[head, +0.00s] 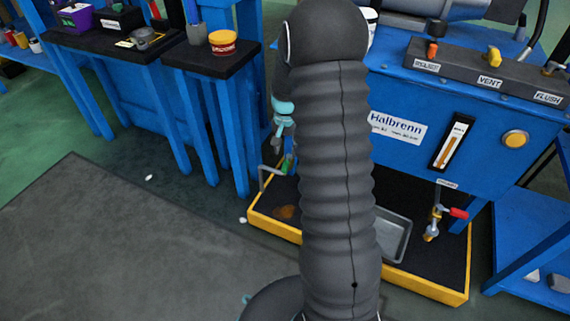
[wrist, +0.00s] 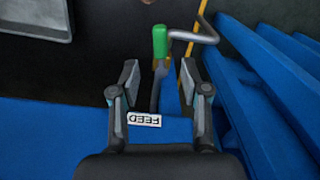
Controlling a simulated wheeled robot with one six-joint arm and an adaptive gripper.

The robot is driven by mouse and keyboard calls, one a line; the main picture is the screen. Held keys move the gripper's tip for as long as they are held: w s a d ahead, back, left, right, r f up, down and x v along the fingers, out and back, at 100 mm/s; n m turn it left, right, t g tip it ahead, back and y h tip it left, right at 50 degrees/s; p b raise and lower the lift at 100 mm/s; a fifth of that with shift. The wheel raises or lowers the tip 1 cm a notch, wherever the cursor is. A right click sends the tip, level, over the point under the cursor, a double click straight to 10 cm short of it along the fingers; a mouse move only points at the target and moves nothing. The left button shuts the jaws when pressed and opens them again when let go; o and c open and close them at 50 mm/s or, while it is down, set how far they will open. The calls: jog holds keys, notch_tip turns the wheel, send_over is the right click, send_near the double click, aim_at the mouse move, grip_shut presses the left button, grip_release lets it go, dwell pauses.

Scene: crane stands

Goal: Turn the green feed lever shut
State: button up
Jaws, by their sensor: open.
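The green feed lever (wrist: 160,42) is in the wrist view, just beyond my fingertips and roughly centred between them. A grey bent pipe runs from beside it to the right. A white label reading FEED (wrist: 145,120) lies between the finger bases, upside down in this view. My gripper (wrist: 160,76) is open, with a finger on each side and nothing held. In the head view the green lever (head: 287,164) shows as a small patch beside my arm, just below my gripper (head: 278,146). My arm hides much of that area, and contact cannot be told.
A black drip tray with a yellow rim (head: 420,287) sits below the blue stand. A metal pan (head: 394,236) lies on it. A red lever (head: 459,213) is at the right. Inlet, vent and flush knobs (head: 494,56) line the top. Blue bars (wrist: 262,85) run close at the wrist view's right.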

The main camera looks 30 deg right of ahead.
aim_at(285, 164)
notch_tip(285, 164, down, 7)
jog(key=shift+r+b, duration=0.15)
jog(key=shift+b, duration=0.25)
grip_shut()
jog(key=shift+a, duration=0.1)
